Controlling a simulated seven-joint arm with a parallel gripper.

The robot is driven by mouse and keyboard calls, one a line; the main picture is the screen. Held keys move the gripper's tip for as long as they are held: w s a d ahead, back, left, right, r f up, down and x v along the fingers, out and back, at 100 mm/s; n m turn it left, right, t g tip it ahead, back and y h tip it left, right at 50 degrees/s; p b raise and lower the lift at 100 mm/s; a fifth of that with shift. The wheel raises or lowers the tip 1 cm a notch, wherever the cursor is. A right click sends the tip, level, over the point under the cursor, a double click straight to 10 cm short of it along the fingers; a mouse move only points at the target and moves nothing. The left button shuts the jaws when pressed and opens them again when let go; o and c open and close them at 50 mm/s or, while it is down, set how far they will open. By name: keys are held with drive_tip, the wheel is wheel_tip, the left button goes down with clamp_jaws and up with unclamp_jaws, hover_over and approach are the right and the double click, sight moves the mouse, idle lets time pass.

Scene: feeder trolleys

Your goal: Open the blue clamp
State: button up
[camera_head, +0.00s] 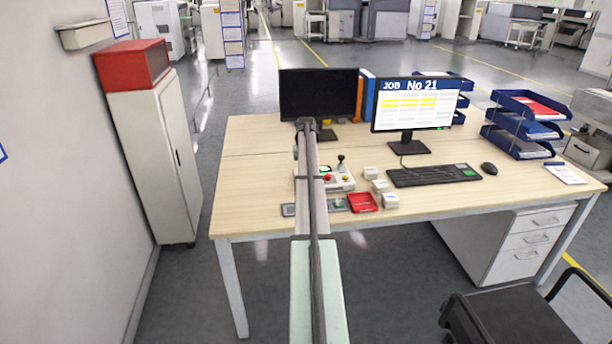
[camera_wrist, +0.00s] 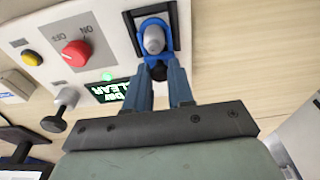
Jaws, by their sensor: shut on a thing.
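The blue clamp (camera_wrist: 155,57) sits in a dark square frame on a light control box (camera_wrist: 110,20), at the top middle of the wrist view. A grey metal pin stands inside it. My gripper (camera_wrist: 160,68) reaches it from below in the picture, with its two blue fingers on either side of a dark part at the clamp's near end. The fingers are shut on that part of the clamp; the exact contact is hard to see. In the head view the control box (camera_head: 341,182) shows on the desk, but my arm hides the clamp and my fingertips.
The box also bears a red ON/OFF knob (camera_wrist: 77,54), a yellow button (camera_wrist: 32,57), a lit display (camera_wrist: 112,90) and a black-knobbed lever (camera_wrist: 54,124). A red tray (camera_head: 361,203), white blocks (camera_head: 381,187), a keyboard (camera_head: 434,175) and two monitors surround it on the desk.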

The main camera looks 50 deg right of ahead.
drive_tip(key=shift+w+d, duration=1)
drive_tip(key=shift+d, duration=0.05)
drive_tip(key=o, duration=0.7)
drive_tip(key=shift+a, duration=0.1)
drive_tip(key=shift+s+r, duration=0.1)
drive_tip(key=shift+s+a+r, duration=0.25)
drive_tip(key=shift+r, duration=0.9)
drive_tip(key=shift+s+a+r, duration=0.2)
drive_tip(key=shift+r, duration=0.9)
drive_tip(key=shift+s+a+r, duration=0.25)
drive_tip(key=shift+r, duration=0.9)
